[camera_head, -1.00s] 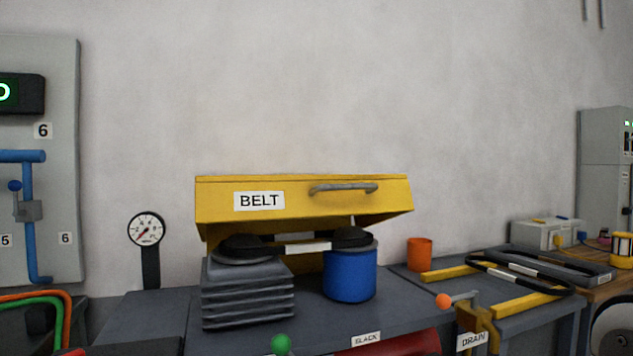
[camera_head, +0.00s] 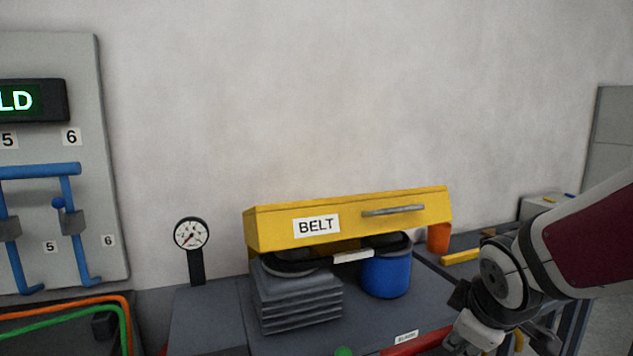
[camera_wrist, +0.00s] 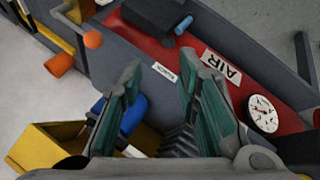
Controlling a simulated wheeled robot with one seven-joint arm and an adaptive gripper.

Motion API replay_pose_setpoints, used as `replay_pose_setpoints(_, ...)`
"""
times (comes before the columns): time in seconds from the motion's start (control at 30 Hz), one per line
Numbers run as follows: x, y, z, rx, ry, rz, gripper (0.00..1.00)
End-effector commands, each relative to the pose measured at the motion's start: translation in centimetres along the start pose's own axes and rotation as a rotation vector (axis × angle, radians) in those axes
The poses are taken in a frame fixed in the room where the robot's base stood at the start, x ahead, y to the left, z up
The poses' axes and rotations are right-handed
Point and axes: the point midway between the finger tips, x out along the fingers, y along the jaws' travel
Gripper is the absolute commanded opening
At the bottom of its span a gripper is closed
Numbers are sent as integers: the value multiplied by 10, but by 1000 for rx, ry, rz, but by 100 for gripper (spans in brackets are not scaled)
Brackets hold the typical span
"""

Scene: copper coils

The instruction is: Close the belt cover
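The yellow belt cover (camera_head: 350,222), labelled BELT, is raised over the pulleys, its front panel facing me. A grey bar handle (camera_head: 393,210) is on the right part of that panel. Below it, a black belt with a white mark (camera_head: 353,256) runs between the grey ribbed motor (camera_head: 298,300) and the blue cylinder (camera_head: 386,275). My gripper (camera_wrist: 165,72) is open and empty, its green-padded fingers apart. In the head view it is low at the right, apart from the cover, with its fingertips unclear. The cover also shows at lower left in the wrist view (camera_wrist: 42,150).
A pressure gauge (camera_head: 192,234) stands left of the cover. An orange cup (camera_head: 438,237) and a yellow bar (camera_head: 461,257) are to its right. A red tank labelled AIR (camera_wrist: 222,66) is under the bench front. The wall above the cover is clear.

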Motion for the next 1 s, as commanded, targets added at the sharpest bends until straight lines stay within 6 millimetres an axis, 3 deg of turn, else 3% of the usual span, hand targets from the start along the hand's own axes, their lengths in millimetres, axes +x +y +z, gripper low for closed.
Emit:
replay_pose_setpoints(0.1, -10, 28, -18, -122, 66, 41, 30)
replay_pose_setpoints(0.4, -25, 72, -61, -419, 264, 168, 30)
replay_pose_setpoints(0.7, -62, 92, -88, -658, 480, 329, 30)
replay_pose_setpoints(1.0, -116, 94, -92, -796, 668, 524, 30)
